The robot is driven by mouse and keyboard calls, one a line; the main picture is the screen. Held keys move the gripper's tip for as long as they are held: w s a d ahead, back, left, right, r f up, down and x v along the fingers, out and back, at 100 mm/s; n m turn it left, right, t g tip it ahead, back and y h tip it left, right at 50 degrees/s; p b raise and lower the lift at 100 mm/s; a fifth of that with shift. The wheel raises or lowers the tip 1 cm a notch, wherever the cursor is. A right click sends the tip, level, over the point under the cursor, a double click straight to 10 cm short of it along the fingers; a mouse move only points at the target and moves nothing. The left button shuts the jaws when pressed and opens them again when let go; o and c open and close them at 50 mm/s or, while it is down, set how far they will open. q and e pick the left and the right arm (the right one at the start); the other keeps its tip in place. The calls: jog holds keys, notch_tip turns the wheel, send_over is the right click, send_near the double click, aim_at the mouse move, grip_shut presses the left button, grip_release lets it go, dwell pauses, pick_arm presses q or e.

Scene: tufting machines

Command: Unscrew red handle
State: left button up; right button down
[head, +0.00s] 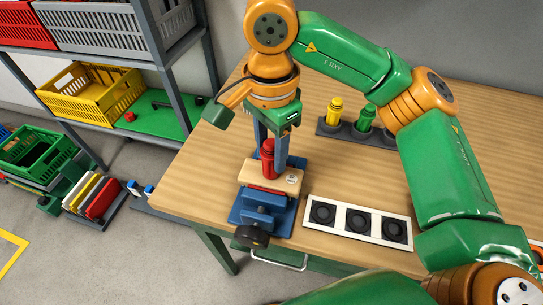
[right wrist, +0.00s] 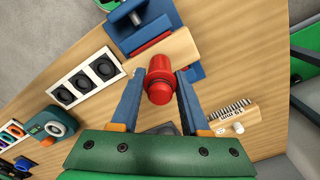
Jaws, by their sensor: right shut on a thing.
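The red handle (head: 268,158) stands upright on a light wooden block (head: 268,178) clamped in a blue vise (head: 262,208) on the table. My right gripper (head: 270,150) reaches down from above, its two blue fingers on either side of the red handle and shut on it. In the right wrist view, the red handle (right wrist: 160,82) sits between the fingertips of my right gripper (right wrist: 158,85), with the wooden block (right wrist: 150,50) behind it. My left gripper is not in view.
A white panel with black round sockets (head: 357,220) lies right of the vise. A dark holder with yellow (head: 334,110) and green (head: 366,117) handles stands behind. Shelves with a yellow crate (head: 92,95) are at the left.

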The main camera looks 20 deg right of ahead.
jog(key=n, duration=0.6)
jog(key=shift+r, duration=0.15)
jog(key=n, duration=0.6)
jog(key=shift+n+p, duration=0.4)
jog(key=c, duration=0.6)
grip_release()
jog(key=shift+o, duration=0.2)
